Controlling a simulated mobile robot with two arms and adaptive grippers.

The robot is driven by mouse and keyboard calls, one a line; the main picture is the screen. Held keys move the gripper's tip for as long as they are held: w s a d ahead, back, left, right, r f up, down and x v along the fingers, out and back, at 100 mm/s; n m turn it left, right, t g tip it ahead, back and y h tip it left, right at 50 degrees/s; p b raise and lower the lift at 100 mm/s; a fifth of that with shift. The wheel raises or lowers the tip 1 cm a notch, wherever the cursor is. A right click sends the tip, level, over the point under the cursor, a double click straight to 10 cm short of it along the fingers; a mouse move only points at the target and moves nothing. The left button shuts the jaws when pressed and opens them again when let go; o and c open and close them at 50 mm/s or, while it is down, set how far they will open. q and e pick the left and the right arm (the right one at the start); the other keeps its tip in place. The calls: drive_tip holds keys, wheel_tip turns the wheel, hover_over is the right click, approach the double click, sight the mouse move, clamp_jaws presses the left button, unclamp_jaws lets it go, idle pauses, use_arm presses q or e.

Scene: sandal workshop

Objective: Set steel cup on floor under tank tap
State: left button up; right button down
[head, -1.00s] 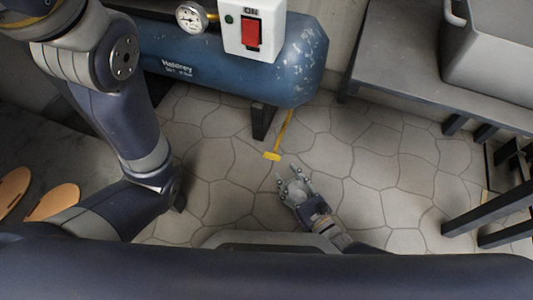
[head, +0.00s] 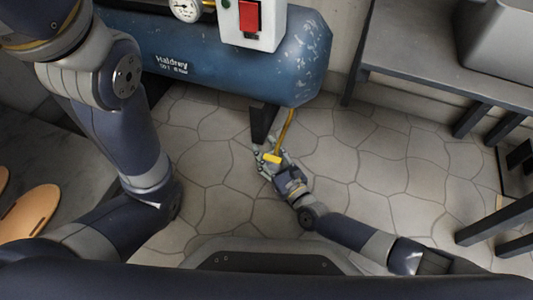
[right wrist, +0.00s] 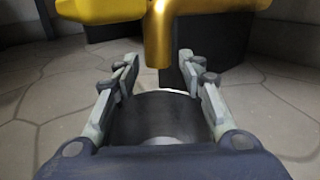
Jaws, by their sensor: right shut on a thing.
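The steel cup (right wrist: 160,118) is dark inside and sits between the fingers of my right gripper (right wrist: 158,85) in the right wrist view. This gripper is shut on the cup. In the head view my right gripper (head: 266,156) is low over the floor (head: 220,160), by the near end of the tap pipe. The brass tap (right wrist: 158,40) points down just beyond the cup's rim, with a yellow handle (right wrist: 100,10) above. The yellow pipe (head: 287,128) and handle (head: 272,158) partly hide the cup from above. The blue tank (head: 230,65) is behind. My left gripper is out of view.
A dark tank leg (head: 262,122) stands just behind the gripper. A red switch box (head: 252,20) is on the tank. A grey bench (head: 420,60) stands at right. Tan sandal soles (head: 32,212) lie at left. The stone floor right of my gripper is clear.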

drive_tip(key=shift+r, duration=0.1)
drive_tip(key=c, duration=0.6)
unclamp_jaws()
drive_tip(key=p+v, duration=0.4)
drive_tip(key=v, duration=0.6)
drive_tip(key=shift+s+d+r+p, duration=0.1)
drive_tip(key=shift+s+d+p, duration=0.1)
drive_tip(key=shift+s+p, duration=0.1)
drive_tip(key=shift+s+d, duration=0.35)
drive_tip(key=shift+s, duration=0.2)
